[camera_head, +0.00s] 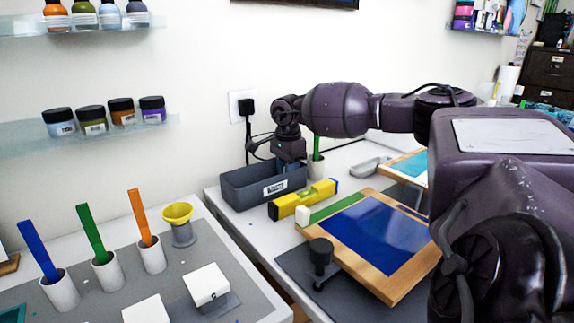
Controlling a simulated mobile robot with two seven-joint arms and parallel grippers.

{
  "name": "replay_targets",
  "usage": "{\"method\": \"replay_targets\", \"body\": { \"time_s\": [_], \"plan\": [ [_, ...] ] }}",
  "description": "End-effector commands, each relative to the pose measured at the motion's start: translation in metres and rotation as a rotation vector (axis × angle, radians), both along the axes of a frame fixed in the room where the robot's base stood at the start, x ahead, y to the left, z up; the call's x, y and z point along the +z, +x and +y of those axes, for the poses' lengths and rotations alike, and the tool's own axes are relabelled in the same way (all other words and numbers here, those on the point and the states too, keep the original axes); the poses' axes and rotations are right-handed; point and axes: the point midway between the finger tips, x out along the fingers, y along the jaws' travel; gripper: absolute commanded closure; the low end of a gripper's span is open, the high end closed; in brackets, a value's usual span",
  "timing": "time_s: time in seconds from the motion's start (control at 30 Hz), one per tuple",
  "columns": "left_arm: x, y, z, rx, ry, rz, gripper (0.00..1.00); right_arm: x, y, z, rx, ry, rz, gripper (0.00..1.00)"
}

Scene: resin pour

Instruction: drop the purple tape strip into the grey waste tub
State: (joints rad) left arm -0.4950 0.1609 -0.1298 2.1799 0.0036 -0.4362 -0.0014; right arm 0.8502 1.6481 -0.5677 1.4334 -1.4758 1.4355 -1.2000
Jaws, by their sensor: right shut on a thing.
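The grey waste tub (236,187) is a dark grey open box with a white label, standing at the back left of the right-hand table. My right gripper (289,165) points down over the tub's right part, and its fingertips are low, near the rim. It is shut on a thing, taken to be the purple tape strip. The strip itself cannot be made out, hidden by the gripper or the tub wall. My left gripper is not in view.
A yellow level (302,199) lies just in front of the tub. A wooden frame with a blue panel (375,240) and a black knobbed clamp (320,258) are nearer. Cups with coloured sticks and a yellow funnel (178,213) stand on the left table. A gap separates the tables.

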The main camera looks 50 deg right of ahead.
Motion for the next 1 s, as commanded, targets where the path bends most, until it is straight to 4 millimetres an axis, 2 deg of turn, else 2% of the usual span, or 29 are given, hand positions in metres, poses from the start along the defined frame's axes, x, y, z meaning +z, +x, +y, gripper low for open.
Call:
{"method": "replay_targets", "body": {
  "time_s": [0.3, 0.33, 0.5, 0.7, 0.83, 1.0],
  "plan": [
    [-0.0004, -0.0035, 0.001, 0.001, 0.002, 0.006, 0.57, -0.0012, -0.0001, 0.0, 0.0, 0.0, 0.0, 0.94],
    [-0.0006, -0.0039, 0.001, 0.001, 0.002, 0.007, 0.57, -0.0012, -0.0001, -0.0001, 0.0, 0.0, 0.0, 0.74],
    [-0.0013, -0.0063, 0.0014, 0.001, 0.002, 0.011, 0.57, -0.0012, -0.0001, -0.0001, 0.0, 0.0, 0.0, 0.48],
    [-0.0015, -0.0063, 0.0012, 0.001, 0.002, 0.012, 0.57, -0.0011, -0.0001, -0.0001, 0.0, 0.0, 0.0, 0.46],
    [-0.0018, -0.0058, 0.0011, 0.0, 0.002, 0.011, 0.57, -0.0011, -0.0001, -0.0001, 0.0, 0.0, 0.0, 0.27],
    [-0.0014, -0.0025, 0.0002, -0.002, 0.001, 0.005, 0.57, -0.0012, -0.0001, -0.0001, 0.0, 0.0, 0.0, 0.26]
  ]
}}
